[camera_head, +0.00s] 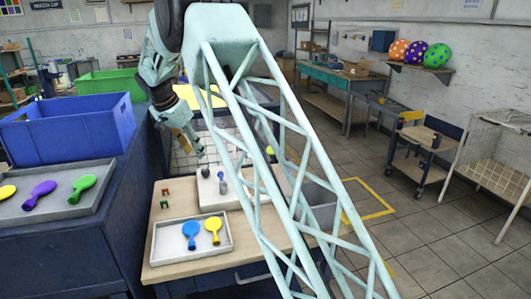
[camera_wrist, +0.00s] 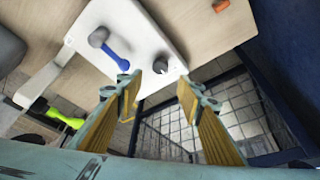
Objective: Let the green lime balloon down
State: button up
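A lime-green flat balloon (camera_wrist: 66,118) with a dark neck shows at the left of the wrist view, beyond the white base. In the head view, a lime patch (camera_head: 270,136), probably the same balloon, is partly hidden behind the lattice. My gripper (camera_head: 197,148) hangs over the far edge of the wooden table. In the wrist view my gripper (camera_wrist: 160,90) is open, with nothing between its yellow-padded fingers. A white base (camera_wrist: 139,32) lies ahead of them, carrying a dark nozzle-like piece (camera_wrist: 161,64) and a blue-handled grey piece (camera_wrist: 113,46).
A grey tray (camera_head: 187,255) on the table (camera_head: 262,228) holds a blue and a yellow balloon. A left tray (camera_head: 45,212) holds yellow, purple and green balloons. A blue bin (camera_head: 67,133) stands behind it. My lattice column blocks much of the middle. A wire basket (camera_wrist: 215,110) lies below the fingers.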

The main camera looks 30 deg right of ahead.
jog(key=r+m+t+y+p, duration=0.15)
jog(key=m+y+p, duration=0.45)
jog(key=m+p, duration=0.95)
send_over(205, 170)
jog(key=s+d+b, duration=0.2)
jog(key=s+d, duration=0.2)
jog(key=s, duration=0.1)
jog(key=shift+w+a+r+m, duration=0.1)
jog(key=shift+w+a+m, duration=0.1)
jog(key=shift+m, duration=0.95)
jog(key=shift+g, duration=0.25)
jog(key=shift+b+x, duration=0.65)
jog(key=shift+x, duration=6.3)
jog(key=shift+a, duration=0.2)
jog(key=shift+r, duration=0.1)
